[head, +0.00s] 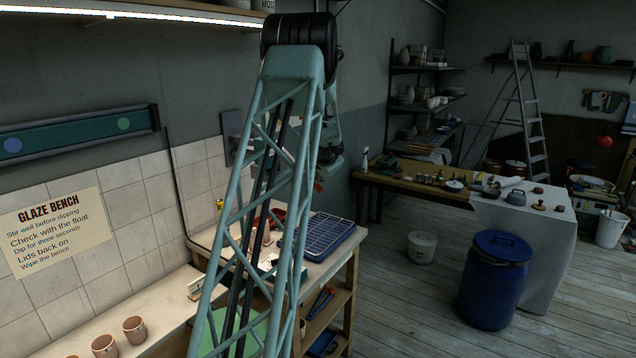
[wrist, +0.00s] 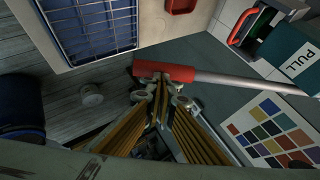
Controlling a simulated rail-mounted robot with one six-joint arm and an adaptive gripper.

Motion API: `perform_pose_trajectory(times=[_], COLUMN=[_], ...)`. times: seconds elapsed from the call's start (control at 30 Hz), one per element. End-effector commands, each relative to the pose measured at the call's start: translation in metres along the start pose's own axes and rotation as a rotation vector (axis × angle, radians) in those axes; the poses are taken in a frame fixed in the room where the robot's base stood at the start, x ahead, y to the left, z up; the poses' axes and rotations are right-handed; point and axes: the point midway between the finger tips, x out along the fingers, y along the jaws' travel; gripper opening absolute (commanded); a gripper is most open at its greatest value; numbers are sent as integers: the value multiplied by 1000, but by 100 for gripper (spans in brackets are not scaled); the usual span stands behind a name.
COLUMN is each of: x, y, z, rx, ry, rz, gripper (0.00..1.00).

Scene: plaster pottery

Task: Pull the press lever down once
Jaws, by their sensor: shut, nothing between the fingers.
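The press lever (wrist: 230,81) shows in the wrist view as a grey bar running left from the right side, with a red grip (wrist: 165,72) at its left end. A teal block marked PULL (wrist: 290,58) stands at the upper right. My gripper (wrist: 160,92) is shut and empty, its fingertips right at the red grip in the picture; I cannot tell whether they touch it. In the head view my arm hides most of this area, and the lever is not clearly visible.
A bench with a blue wire rack (head: 325,238) is beside my arm; the rack (wrist: 90,25) also fills the wrist view's upper left. A colour chart (wrist: 270,130) is at the lower right there. Cups (head: 134,329) line the glaze bench. A blue barrel (head: 495,285) stands on the floor.

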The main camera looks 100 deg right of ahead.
Motion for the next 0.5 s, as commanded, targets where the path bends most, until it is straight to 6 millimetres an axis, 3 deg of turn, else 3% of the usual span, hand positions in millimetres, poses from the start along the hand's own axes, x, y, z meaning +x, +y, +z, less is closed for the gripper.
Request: perform_pose_trajectory(times=[0.5], x=[11], y=[4], z=[9], rx=[16], ry=[-3], rz=[-24], gripper=[0])
